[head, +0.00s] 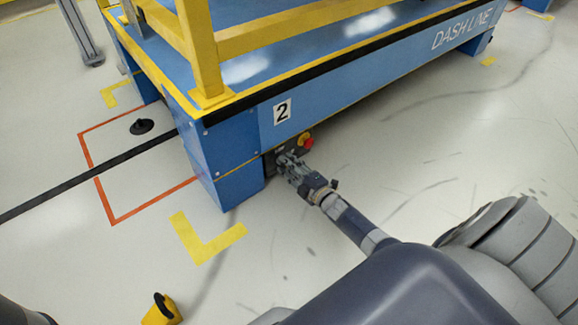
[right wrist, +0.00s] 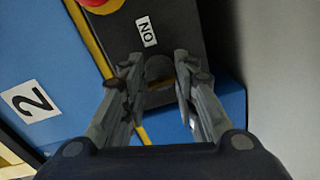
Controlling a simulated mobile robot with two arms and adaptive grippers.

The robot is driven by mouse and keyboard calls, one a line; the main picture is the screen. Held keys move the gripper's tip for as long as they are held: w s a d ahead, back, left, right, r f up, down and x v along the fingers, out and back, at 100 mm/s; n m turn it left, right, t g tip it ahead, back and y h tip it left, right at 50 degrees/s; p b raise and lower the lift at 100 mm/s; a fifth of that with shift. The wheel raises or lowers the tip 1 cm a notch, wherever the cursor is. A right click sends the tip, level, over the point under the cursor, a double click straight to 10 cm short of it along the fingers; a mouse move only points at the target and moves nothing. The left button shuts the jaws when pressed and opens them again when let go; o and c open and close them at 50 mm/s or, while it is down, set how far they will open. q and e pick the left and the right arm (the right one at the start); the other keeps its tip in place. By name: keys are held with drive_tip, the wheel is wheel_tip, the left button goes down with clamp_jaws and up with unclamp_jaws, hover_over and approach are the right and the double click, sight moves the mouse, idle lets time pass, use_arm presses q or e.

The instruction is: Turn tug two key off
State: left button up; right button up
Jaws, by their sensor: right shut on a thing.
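Tug two is the blue wheeled base with a "2" label (head: 282,111) on its side. A dark control panel (right wrist: 190,22) sits low on that side, with an "ON" label (right wrist: 146,31). My right gripper (head: 284,161) reaches this panel in the head view and hides most of it. In the right wrist view my right gripper (right wrist: 159,72) is shut on the dark rounded key (right wrist: 158,69), one finger on each side. Which way the key is turned is hard to tell. My left gripper is not in view.
A red stop button (head: 308,143) on a yellow base is close beside the right gripper. A blue corner leg (head: 232,165) stands left of the panel. Yellow rails (head: 290,30) rise above the deck. A yellow object (head: 160,312) lies on the floor. Floor to the right is clear.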

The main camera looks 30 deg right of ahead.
drive_tip(key=o, duration=1.1)
drive_tip(key=shift+c, duration=0.2)
drive_tip(key=s, duration=1.2)
drive_tip(key=shift+d+r, duration=0.3)
drive_tip(key=shift+d, duration=0.15)
